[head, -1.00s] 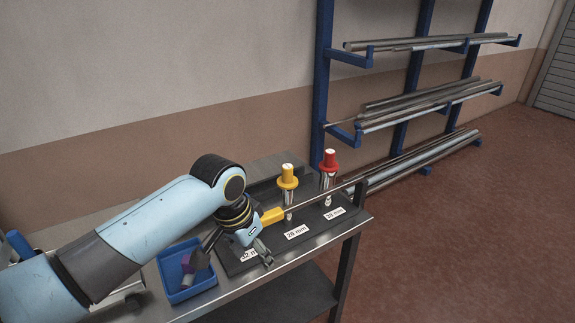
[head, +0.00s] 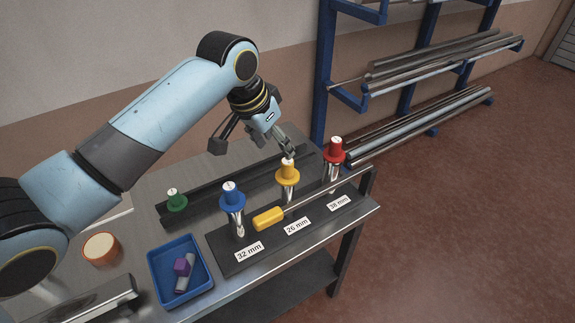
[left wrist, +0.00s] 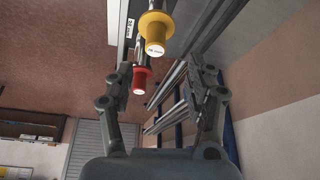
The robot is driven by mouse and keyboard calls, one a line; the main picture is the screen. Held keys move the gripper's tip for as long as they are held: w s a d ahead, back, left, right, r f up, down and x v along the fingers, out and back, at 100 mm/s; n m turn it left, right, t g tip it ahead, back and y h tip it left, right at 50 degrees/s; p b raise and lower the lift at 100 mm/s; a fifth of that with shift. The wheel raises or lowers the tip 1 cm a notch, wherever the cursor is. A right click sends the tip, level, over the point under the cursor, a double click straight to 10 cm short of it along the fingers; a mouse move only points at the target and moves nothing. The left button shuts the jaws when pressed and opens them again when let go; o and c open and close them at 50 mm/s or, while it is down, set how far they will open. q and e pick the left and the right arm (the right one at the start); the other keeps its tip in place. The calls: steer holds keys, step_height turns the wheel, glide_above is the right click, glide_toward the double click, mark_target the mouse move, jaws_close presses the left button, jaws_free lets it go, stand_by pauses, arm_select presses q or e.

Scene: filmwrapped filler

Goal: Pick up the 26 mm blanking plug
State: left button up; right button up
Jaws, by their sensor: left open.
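The yellow blanking plug (head: 288,171) stands upright in a metal tube on the dark stand, behind the label "26 mm" (head: 297,226). It also shows in the left wrist view (left wrist: 155,32), above and between the fingers. My left gripper (head: 288,152) is open in the head view, just above and behind the yellow plug's top; whether it touches cannot be told. In the left wrist view its fingers (left wrist: 165,85) are spread with nothing between their tips. The right gripper is not in view.
A blue plug (head: 233,194) by "32 mm" and a red plug (head: 335,150) by "38 mm" flank the yellow one. A yellow-handled tool (head: 268,218) lies across the stand. A green plug (head: 176,200), blue tray (head: 154,277) and orange-rimmed cup (head: 101,250) are left.

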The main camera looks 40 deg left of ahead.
mark_target(287, 161)
arm_select(q)
steer(key=shift+x, duration=1.05)
steer(key=shift+w+d+f, duration=0.15)
steer(key=shift+f, duration=0.2)
steer(key=x, duration=0.4)
steer(key=shift+w+d+f, duration=0.15)
steer(key=shift+d, duration=0.1)
steer(key=shift+w+f, duration=0.1)
steer(key=shift+f, duration=0.2)
steer(key=shift+c, duration=1.6)
jaws_close()
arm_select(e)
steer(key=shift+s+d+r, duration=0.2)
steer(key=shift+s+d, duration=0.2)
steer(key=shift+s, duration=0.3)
